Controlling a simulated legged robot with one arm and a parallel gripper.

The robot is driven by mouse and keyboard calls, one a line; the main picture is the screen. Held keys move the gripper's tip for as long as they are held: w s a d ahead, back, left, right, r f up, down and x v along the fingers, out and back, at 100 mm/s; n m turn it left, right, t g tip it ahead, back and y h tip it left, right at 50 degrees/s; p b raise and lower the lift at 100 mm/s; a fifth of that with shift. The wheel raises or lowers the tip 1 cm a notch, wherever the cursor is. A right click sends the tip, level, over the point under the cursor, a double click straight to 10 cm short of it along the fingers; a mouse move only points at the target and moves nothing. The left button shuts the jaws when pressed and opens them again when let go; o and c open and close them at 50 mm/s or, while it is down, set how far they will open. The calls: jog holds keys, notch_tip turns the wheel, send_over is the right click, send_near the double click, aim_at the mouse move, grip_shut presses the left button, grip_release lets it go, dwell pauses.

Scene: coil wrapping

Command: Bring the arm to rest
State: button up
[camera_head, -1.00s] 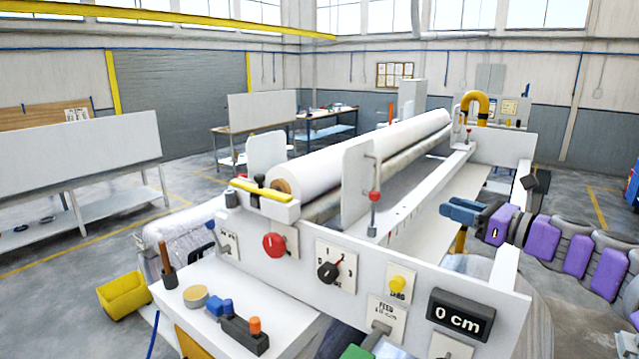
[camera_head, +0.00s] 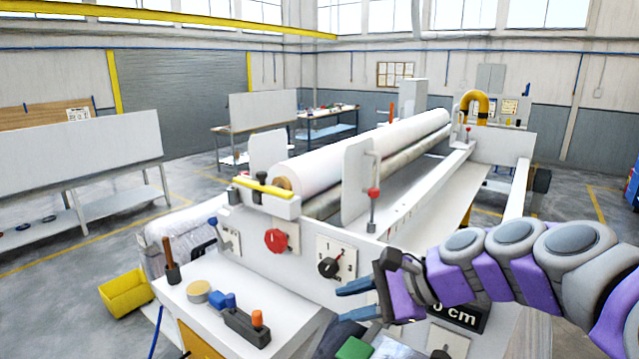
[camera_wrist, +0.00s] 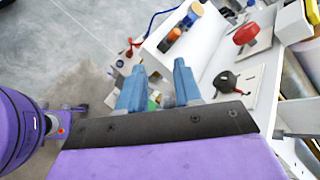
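My gripper (camera_head: 355,289) has blue fingers and sits at the end of my purple and grey arm, in front of the white machine's control panel (camera_head: 255,243). In the wrist view my gripper (camera_wrist: 158,90) shows two blue fingers standing apart with nothing between them. It is open and empty. A black dial (camera_head: 330,266) and a red knob (camera_head: 277,240) are on the panel, to the left of the fingers. The same dial (camera_wrist: 226,83) and red knob (camera_wrist: 246,33) show at the right in the wrist view. My arm hides much of the "cm" display (camera_head: 462,316).
A white side shelf (camera_head: 205,312) holds an orange-and-blue tool block, a tape roll and a brush-like tool. A yellow bin (camera_head: 124,288) is at the left. A white roll (camera_head: 360,150) lies along the machine. Open floor lies to the left.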

jog(key=s+a+f+n+g+h, duration=0.1)
jog(key=s+f+n+g+h, duration=0.15)
jog(key=s+f+n, duration=0.4)
jog(key=s+a+f+n+g+h, duration=0.1)
jog(key=s+f+h, duration=0.2)
jog(key=s, duration=0.6)
jog(key=s+d+f+n+g+h, duration=0.2)
jog(key=s+d+f+n+h, duration=0.5)
jog(key=s+d, duration=0.55)
notch_tip(320, 180, down, 22)
jog(key=a+y+b, duration=0.1)
jog(key=a+b, duration=0.1)
jog(key=b, duration=1.9)
jog(key=shift+s+a+m+y+b, duration=0.25)
jog(key=shift+s+m+y+b, duration=0.05)
jog(key=shift+m+y+b, duration=0.1)
